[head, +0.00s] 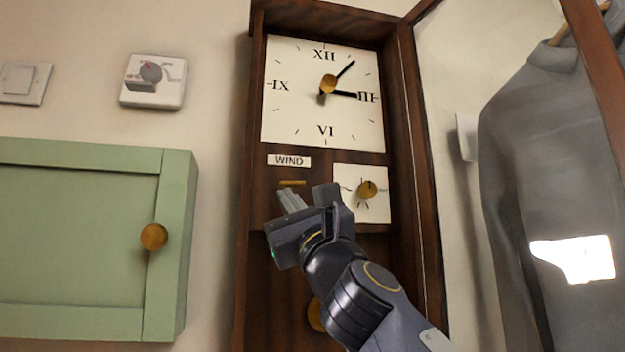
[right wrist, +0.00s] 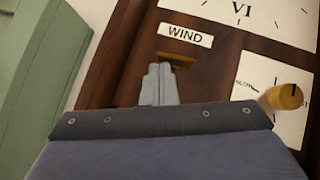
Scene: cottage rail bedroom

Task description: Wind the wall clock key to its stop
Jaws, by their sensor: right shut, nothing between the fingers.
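The wall clock (head: 258,240) is a tall dark wood case with a white dial (head: 300,110) and a "WIND" label (head: 289,161) beneath it. The brass winding key (head: 292,183) shows as a small flat bar just under the label; it also shows in the right wrist view (right wrist: 176,60), partly hidden by the fingertips. My right gripper (head: 285,197) is shut and empty, its fingertips just below the key. In the right wrist view the closed fingers (right wrist: 160,75) reach up to the key; I cannot tell whether they touch it. My left gripper is not in view.
A small white dial with a brass knob (head: 367,189) sits right of the key, close to my right gripper. The clock's glass door (head: 425,160) stands open at the right, before a grey garment (head: 510,160). A green cabinet (head: 80,240) is at the left.

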